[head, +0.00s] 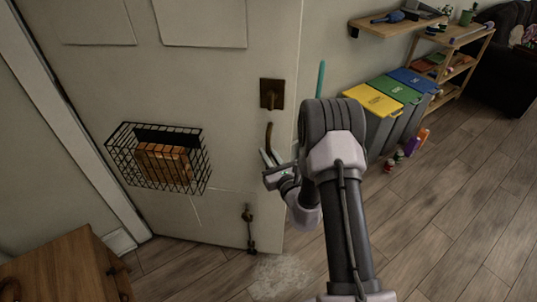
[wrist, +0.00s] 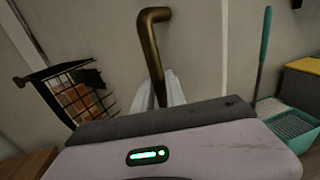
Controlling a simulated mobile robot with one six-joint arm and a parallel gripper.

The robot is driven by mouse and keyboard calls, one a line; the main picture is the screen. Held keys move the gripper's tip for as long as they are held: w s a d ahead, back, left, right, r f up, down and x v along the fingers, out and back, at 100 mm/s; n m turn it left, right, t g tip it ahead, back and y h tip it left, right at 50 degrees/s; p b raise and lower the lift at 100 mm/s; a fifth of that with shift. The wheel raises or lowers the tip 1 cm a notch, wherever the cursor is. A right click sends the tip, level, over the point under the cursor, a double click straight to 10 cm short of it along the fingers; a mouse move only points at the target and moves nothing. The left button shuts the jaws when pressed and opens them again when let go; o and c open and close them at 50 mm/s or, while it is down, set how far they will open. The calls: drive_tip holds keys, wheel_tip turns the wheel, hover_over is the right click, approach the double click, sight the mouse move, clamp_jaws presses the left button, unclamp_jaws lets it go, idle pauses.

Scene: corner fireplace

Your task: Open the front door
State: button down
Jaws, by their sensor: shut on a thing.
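The front door (head: 225,80) is a pale panel filling the left of the head view. It also shows behind the handle in the wrist view (wrist: 112,40). Its right edge stands beside the wall; I cannot tell whether it is ajar. A bronze bent door handle (head: 269,135) hangs below a dark square plate (head: 272,94) near that edge. In the wrist view the handle (wrist: 154,45) rises between my two pale fingers. My gripper (head: 269,158) is shut on the lower part of the handle. My wrist housing hides the handle's lower end in the wrist view.
A black wire basket (head: 125,150) with a brown block hangs on the door. A floor bolt (head: 249,230) is low on it. Yellow, green and blue bins (head: 372,100) stand right. A wooden cabinet (head: 65,270) is at lower left.

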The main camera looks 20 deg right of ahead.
drive_tip(key=c, duration=1.4)
unclamp_jaws()
drive_tip(key=shift+o, duration=0.2)
drive_tip(key=shift+s, duration=0.1)
drive_tip(key=s+d, duration=0.1)
drive_tip(key=s, duration=1.6)
drive_tip(key=shift+d, duration=0.4)
